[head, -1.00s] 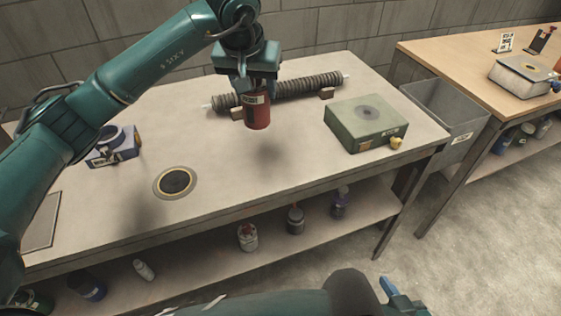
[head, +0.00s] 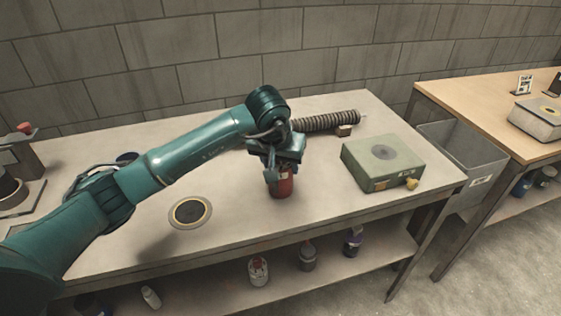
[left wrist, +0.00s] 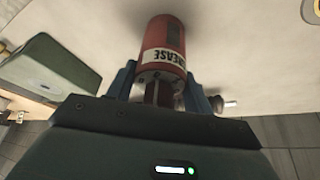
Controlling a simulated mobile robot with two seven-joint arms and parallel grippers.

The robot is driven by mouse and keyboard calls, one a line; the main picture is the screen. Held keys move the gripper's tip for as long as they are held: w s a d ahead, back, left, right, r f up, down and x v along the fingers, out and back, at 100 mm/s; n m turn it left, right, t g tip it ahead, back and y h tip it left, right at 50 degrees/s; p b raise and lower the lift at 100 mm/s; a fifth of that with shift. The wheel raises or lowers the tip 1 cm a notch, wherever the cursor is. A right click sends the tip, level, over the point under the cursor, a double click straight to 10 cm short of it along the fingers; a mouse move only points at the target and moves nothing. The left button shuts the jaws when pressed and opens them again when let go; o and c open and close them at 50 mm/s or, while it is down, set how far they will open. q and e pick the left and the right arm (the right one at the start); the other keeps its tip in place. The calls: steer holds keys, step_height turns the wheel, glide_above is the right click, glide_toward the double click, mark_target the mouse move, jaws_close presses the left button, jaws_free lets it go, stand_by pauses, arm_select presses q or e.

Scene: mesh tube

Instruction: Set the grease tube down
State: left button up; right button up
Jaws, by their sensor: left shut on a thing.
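The grease tube (head: 281,187) is a red cylinder held upright under my left gripper (head: 279,171), over the front middle of the grey bench. In the left wrist view the red tube (left wrist: 165,45) shows a white label reading "GREASE", and the two blue fingers of my left gripper (left wrist: 158,85) are shut on it. The tube's base is at or very near the bench top; I cannot tell whether it touches. My right gripper is not in view.
A green-grey box (head: 383,162) with a yellow knob stands to the right of the tube. A ribbed roll (head: 328,121) lies behind, partly hidden by my arm. A round dark disc (head: 190,212) is set in the bench to the left. Bare bench (head: 325,185) lies between tube and box.

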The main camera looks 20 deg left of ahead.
arm_select(q)
steer(key=shift+f, duration=0.1)
steer(key=o, duration=1)
steer(key=shift+o, duration=0.2)
